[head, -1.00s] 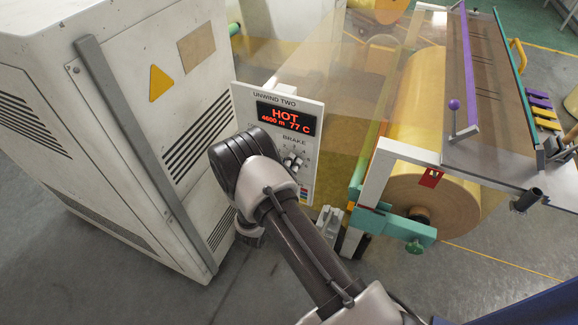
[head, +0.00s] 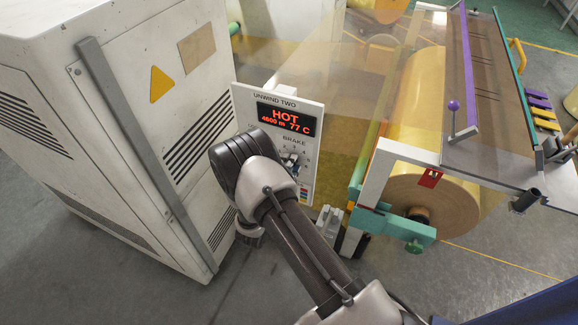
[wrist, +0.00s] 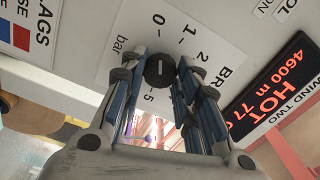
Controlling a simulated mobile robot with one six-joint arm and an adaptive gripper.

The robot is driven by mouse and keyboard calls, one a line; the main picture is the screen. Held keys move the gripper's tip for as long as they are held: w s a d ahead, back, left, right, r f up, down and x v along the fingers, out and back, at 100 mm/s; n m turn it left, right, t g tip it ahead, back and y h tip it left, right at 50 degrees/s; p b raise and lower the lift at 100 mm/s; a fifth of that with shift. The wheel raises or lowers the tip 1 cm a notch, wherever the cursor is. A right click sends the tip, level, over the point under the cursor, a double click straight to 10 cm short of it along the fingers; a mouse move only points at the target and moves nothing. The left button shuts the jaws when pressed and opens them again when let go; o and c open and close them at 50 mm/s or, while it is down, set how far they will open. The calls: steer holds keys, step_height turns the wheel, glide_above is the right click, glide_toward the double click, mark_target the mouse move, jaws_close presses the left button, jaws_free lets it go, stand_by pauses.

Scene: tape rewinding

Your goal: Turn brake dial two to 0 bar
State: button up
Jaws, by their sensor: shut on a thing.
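Brake dial two is a black round knob (wrist: 160,70) on the white panel (head: 308,190) headed UNWIND TWO. In the wrist view the white line on the knob runs up and down, in line with the 0 mark at the top of the scale. Numbers 1, 2 and 5 also show; the rest are hidden by the fingers. My gripper (wrist: 160,75) is shut on the dial, one blue-sided finger on each side. It also shows in the head view (head: 290,161), where the fingers and wrist cover most of the dial.
A red display (head: 286,119) above the dial reads HOT and 77 C. A white cabinet (head: 120,130) stands close on the left. A large yellow roll (head: 430,200) in a frame with teal parts stands to the right.

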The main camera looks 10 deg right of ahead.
steer(key=shift+s+d+f+n, duration=0.1)
steer(key=shift+n, duration=0.4)
steer(key=o, duration=0.9)
steer(key=shift+c, duration=0.2)
steer(key=shift+o, duration=0.8)
steer(key=shift+s, duration=0.15)
steer(key=shift+s+a+f, duration=0.35)
steer(key=shift+s+a, duration=0.1)
steer(key=shift+o, duration=0.2)
steer(key=shift+s+a+f, duration=0.2)
steer(key=shift+s+a, duration=0.35)
steer(key=shift+s, duration=0.05)
steer(key=shift+s+a+f, duration=0.2)
steer(key=shift+s+a, duration=0.3)
steer(key=shift+s, duration=0.1)
steer(key=s+a, duration=0.1)
steer(key=s, duration=0.1)
steer(key=s+a+r, duration=0.1)
steer(key=s+a, duration=0.1)
steer(key=s+a+r, duration=0.1)
steer(key=s, duration=0.1)
steer(key=shift+s+a, duration=0.3)
steer(key=shift+a, duration=0.05)
steer(key=shift+w+d+f, duration=0.15)
steer(key=shift+w+d, duration=0.05)
steer(key=shift+w, duration=0.1)
